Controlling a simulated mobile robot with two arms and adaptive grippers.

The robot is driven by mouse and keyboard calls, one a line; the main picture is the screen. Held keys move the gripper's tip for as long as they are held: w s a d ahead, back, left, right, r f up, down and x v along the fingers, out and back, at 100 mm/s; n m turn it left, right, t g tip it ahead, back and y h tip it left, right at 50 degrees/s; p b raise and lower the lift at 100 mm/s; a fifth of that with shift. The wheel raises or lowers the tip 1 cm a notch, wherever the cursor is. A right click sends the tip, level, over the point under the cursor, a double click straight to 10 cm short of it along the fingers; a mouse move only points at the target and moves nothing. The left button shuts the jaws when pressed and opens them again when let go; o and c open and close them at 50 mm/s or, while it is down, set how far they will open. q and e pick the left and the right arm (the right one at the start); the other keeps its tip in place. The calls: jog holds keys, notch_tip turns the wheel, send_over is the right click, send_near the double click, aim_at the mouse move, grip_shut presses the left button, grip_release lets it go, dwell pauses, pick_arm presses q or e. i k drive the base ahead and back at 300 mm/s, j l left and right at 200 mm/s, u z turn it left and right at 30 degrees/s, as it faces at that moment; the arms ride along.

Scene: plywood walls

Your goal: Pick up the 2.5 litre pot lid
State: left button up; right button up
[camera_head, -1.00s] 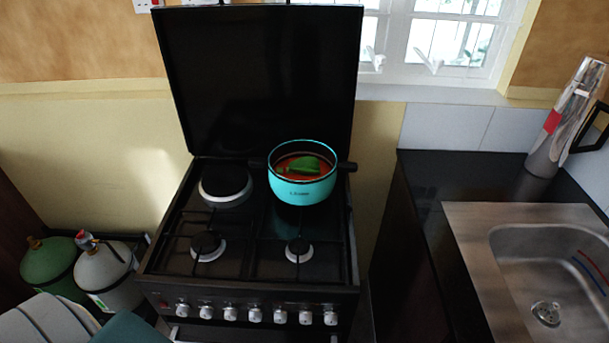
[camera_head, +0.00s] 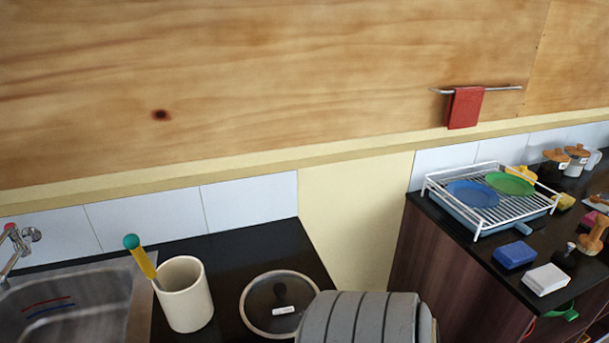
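A round glass pot lid (camera_head: 258,310) with a pale rim and a dark knob lies on the black counter, right of a cream cup. A small white label shows on it. Its lower right edge is partly hidden behind a grey ribbed rounded thing at the bottom of the view. Whether this is the 2.5 litre lid cannot be read. Neither of my grippers is in view.
The cream cup (camera_head: 184,297) holds a yellow-handled tool with a teal end. A sink (camera_head: 75,310) is at the left. A gap separates this counter from the right one, which bears a dish rack (camera_head: 462,208), a blue block (camera_head: 515,254) and a white block (camera_head: 545,279).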

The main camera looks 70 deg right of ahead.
aim_at(273, 304)
jog(key=z, duration=2.05)
jog(key=k+j+z, duration=0.25)
jog(key=z, duration=0.2)
jog(key=k, duration=0.1)
